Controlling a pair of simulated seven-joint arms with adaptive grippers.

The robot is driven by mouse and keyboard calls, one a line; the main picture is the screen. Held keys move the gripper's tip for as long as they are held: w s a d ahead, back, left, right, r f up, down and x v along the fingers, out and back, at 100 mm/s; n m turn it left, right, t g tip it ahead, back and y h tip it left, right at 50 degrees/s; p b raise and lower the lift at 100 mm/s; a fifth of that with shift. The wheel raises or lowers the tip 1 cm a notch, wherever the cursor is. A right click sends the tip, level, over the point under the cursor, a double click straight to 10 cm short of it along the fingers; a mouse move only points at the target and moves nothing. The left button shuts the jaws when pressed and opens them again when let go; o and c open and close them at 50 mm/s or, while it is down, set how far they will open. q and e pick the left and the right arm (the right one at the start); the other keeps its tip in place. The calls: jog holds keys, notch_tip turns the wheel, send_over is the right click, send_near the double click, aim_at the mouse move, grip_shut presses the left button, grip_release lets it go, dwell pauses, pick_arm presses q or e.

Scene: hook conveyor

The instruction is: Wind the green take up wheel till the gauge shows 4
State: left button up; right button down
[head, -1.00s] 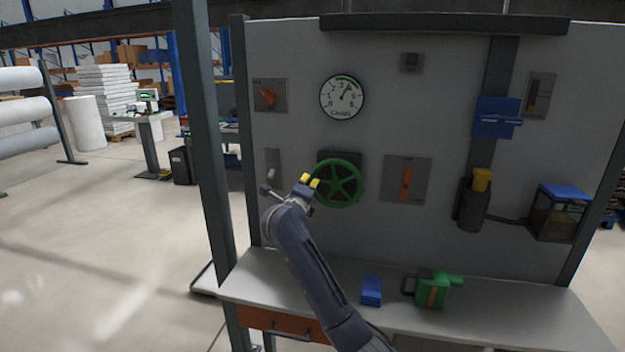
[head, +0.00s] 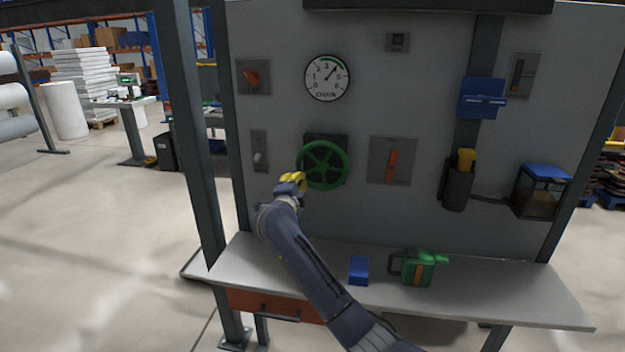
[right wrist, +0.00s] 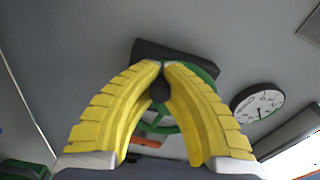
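The green take up wheel (head: 323,165), a spoked handwheel on a dark mount, is on the grey wall panel below the gauge. The gauge (head: 327,78) is a round white dial; its needle points up and right, near the 4 as far as I can read it. My right gripper (head: 293,180) is at the lower left of the wheel's rim. In the right wrist view its yellow fingers (right wrist: 163,68) nearly meet at the tips over the wheel (right wrist: 207,72). They look closed on the rim, though they hide the contact. My left gripper is out of view.
An orange knob (head: 252,77), a light switch lever (head: 259,157) and a red-orange lever (head: 392,166) flank the wheel. A blue block (head: 358,271) and green can (head: 418,268) stand on the bench (head: 500,295). A dark post (head: 190,130) stands at left.

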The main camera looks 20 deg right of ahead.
jog(key=shift+a+f, duration=0.3)
jog(key=shift+f, duration=0.15)
jog(key=c, duration=2.1)
grip_release()
jog(key=o, duration=0.6)
jog(key=shift+r, duration=0.1)
jog(key=shift+o, duration=1)
jog(key=shift+d+r, duration=0.1)
jog(key=shift+r, duration=0.05)
jog(key=v, duration=1.2)
